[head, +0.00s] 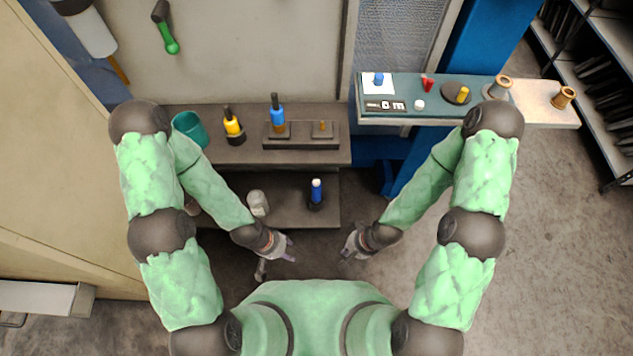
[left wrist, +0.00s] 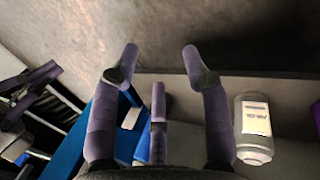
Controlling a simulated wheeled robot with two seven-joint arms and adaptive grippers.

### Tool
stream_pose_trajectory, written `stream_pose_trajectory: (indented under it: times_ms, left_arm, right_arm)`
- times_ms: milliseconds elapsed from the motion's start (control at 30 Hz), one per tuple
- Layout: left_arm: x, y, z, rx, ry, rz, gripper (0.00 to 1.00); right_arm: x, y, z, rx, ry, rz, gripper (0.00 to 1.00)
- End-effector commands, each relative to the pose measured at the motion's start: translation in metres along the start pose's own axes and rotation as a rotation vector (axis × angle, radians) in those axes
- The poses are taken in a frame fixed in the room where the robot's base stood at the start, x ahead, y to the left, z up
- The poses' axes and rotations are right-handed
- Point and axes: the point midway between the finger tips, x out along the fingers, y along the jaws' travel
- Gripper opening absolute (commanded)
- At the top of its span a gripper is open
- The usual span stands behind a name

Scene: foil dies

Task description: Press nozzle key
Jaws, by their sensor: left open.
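A dark strip with several light marks (head: 385,105), perhaps a key panel, lies on the teal side shelf at the right in the head view. I cannot tell which mark is the nozzle key. My left gripper (head: 289,251) is in front of the lower shelf, well away from the strip. My right gripper (head: 347,249) is just right of the left one, below and left of the strip. Its fingers are too small to judge.
The teal shelf (head: 450,113) also holds a blue piece, a red piece, a white knob and spools. The dark bench (head: 180,157) carries a teal cup (head: 190,129), a yellow bottle (head: 233,124) and a blue bottle (head: 277,110). A white canister (head: 258,203) stands on the lower shelf.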

Motion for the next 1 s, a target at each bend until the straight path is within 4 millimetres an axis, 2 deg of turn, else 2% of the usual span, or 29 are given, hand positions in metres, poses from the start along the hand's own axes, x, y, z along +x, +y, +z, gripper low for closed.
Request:
stream_pose_trajectory:
  times_ms: [100, 267, 1000]
  left_arm:
    - [0.0, 0.0, 0.0, 0.0, 0.0, 0.0, 0.44]
    - [0.0, 0.0, 0.0, 0.0, 0.0, 0.0, 0.0]
    - [0.0, 0.0, 0.0, 0.0, 0.0, 0.0, 0.0]
  right_arm:
    - [0.0, 0.0, 0.0, 0.0, 0.0, 0.0, 0.0]
    - [0.0, 0.0, 0.0, 0.0, 0.0, 0.0, 0.0]
    - [0.0, 0.0, 0.0, 0.0, 0.0, 0.0, 0.0]
